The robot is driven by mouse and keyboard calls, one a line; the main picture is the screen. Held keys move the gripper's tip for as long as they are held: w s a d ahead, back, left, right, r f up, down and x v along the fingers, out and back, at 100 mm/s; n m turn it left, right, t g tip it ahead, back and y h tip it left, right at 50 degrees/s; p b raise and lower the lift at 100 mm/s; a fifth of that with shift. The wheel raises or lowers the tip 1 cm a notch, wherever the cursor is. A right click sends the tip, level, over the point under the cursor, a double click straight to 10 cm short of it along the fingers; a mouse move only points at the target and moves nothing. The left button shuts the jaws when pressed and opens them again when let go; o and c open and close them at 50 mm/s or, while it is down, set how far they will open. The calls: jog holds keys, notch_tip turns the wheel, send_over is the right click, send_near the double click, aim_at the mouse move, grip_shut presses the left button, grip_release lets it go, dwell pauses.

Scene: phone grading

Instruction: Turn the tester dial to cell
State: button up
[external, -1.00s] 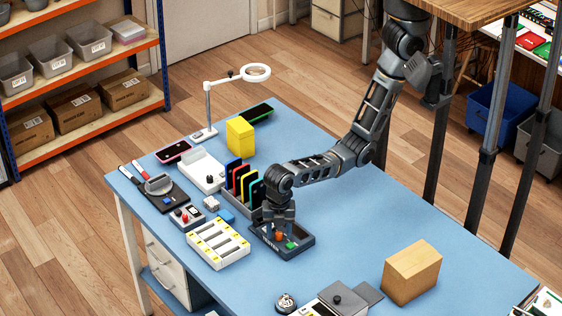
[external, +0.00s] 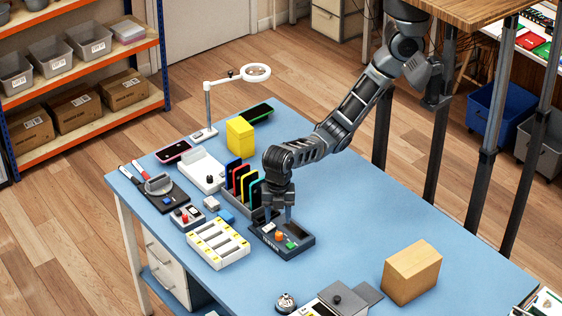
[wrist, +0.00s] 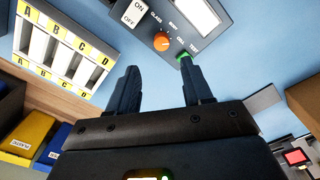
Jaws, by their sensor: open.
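The tester (external: 297,243) is a dark box on the blue table with an orange dial (external: 279,235), a white switch and a green button (external: 291,245). In the wrist view the dial (wrist: 161,42) sits near labels that seem to read glass, body and cell; its pointer is too small to read surely. My gripper (external: 279,215) is open and empty, above and behind the dial. In the wrist view its fingers (wrist: 159,66) are apart, and the dial shows beyond their tips, clear of them. The right finger partly overlaps the green button.
A white tray with lettered slots (external: 218,243) stands left of the tester. A rack of coloured phones (external: 243,183) stands close behind it. A cardboard box (external: 411,272) and a grey device (external: 338,301) lie to the front right. The table right of the tester is clear.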

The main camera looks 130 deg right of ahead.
jog(key=shift+s+d+r, duration=0.15)
jog(key=shift+s+r, duration=0.05)
jog(key=shift+r, duration=0.1)
jog(key=shift+s, duration=0.1)
dwell(0.3)
jog(key=a+r+y+b, duration=0.1)
jog(key=a+b, duration=0.1)
jog(key=m+t+y+b, duration=0.1)
jog(key=t+y+b, duration=0.1)
jog(key=t+b, duration=0.15)
send_near(279, 234)
jog(key=shift+g, duration=0.35)
jog(key=b+x, duration=0.5)
jog(key=x, duration=0.1)
jog(key=shift+d, duration=0.2)
jog(key=shift+w+b+x, duration=0.25)
jog(key=shift+b+x, duration=0.2)
jog(key=shift+x, duration=0.8)
jog(key=shift+a+r, duration=0.1)
jog(key=shift+c, duration=0.5)
